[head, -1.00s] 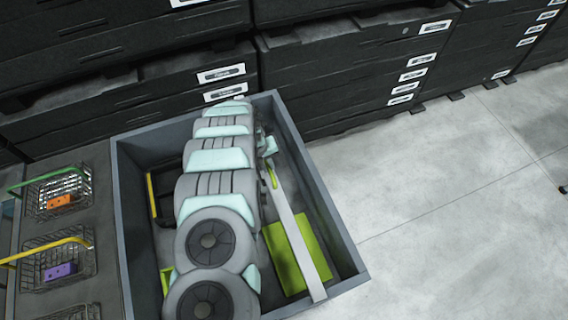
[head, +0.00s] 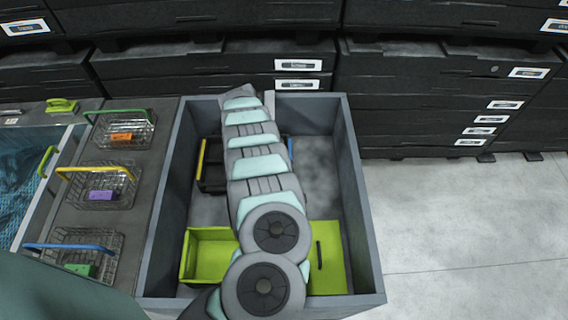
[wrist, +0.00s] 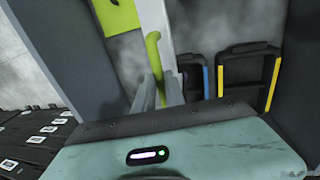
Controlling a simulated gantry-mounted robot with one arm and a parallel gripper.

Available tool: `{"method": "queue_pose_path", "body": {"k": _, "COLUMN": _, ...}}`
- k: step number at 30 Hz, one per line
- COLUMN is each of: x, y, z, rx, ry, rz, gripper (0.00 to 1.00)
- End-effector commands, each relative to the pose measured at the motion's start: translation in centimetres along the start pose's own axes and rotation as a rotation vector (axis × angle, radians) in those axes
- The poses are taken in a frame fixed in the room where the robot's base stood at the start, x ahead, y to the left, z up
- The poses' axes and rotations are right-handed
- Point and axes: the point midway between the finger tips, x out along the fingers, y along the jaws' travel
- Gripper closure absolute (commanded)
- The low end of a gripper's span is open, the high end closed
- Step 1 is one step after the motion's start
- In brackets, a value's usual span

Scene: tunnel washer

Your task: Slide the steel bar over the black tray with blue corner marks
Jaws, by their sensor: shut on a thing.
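The steel bar (wrist: 153,17) is a pale flat strip with a lime handle (wrist: 155,48), seen in the wrist view. My gripper (wrist: 158,90) is shut on that handle. In the head view my arm hides the gripper and most or all of the bar. The black tray with blue marks (wrist: 191,62) is right of the handle in the wrist view. In the head view it is mostly behind my arm, with its blue mark (head: 290,149) showing right of the arm. The black tray with yellow marks (wrist: 246,60) stands beside it.
The trays sit in a grey-walled box (head: 362,215). A lime tray (head: 196,262) and a lime panel (head: 328,262) lie at its near side. Wire baskets (head: 105,188) stand to the left. Black crates (head: 420,105) line the back.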

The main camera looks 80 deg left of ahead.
Motion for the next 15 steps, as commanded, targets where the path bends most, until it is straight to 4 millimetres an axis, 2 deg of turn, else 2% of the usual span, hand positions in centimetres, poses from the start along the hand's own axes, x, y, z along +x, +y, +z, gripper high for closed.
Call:
{"method": "queue_pose_path", "body": {"k": 10, "x": 0.09, "y": -0.36, "z": 0.04, "rx": -0.002, "ry": 0.0, "rz": -0.003, "gripper": 1.0}}
{"method": "queue_pose_path", "body": {"k": 11, "x": 0.1, "y": -0.36, "z": 0.03, "rx": -0.002, "ry": 0.0, "rz": -0.003, "gripper": 0.83}}
{"method": "queue_pose_path", "body": {"k": 15, "x": 0.08, "y": -0.31, "z": 0.02, "rx": -0.002, "ry": 0.0, "rz": -0.003, "gripper": 0.72}}
